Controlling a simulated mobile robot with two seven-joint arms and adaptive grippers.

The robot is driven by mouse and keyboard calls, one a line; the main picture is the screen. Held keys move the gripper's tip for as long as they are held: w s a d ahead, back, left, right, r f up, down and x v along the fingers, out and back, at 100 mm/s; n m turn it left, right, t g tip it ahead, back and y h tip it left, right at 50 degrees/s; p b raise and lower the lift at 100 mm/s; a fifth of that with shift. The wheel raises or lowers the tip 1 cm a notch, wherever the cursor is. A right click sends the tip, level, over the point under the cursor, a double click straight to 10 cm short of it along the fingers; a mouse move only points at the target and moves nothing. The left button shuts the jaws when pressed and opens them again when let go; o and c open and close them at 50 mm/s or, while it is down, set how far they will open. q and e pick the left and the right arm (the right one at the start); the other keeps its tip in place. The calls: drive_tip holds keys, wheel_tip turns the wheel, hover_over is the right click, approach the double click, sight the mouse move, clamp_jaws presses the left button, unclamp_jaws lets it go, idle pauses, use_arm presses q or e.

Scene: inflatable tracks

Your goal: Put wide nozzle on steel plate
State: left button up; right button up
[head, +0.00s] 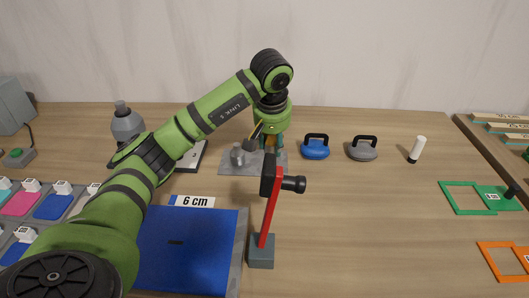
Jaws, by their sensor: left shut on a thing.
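The steel plate (225,169) is a flat grey sheet lying on the table at the centre. A small grey rounded piece, which looks like the wide nozzle (238,156), is at the plate's left half. My left gripper (263,143) points down over the plate, just right of this piece, and appears shut on it. The black head of a red stand partly hides the fingertips, so the exact grip and any gap to the plate are unclear. My right gripper is not in view.
The red stand (268,215) with a black nozzle-like head rises in front of the plate. A blue pad (185,250) lies front left. The table's right middle is clear.

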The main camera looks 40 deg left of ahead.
sight(265, 140)
use_arm(q)
drive_tip(key=a+f, duration=0.1)
drive_tip(key=w+a+f, duration=0.1)
drive_tip(key=a, duration=0.1)
drive_tip(key=shift+w+a, duration=0.1)
drive_tip(key=shift+f+p, duration=0.55)
drive_tip(key=shift+f, duration=1.55)
drive_tip(key=shift+f, duration=0.2)
drive_tip(key=o, duration=1.1)
drive_tip(key=shift+r, duration=0.15)
drive_tip(key=v, duration=1.2)
drive_tip(key=shift+b, duration=0.4)
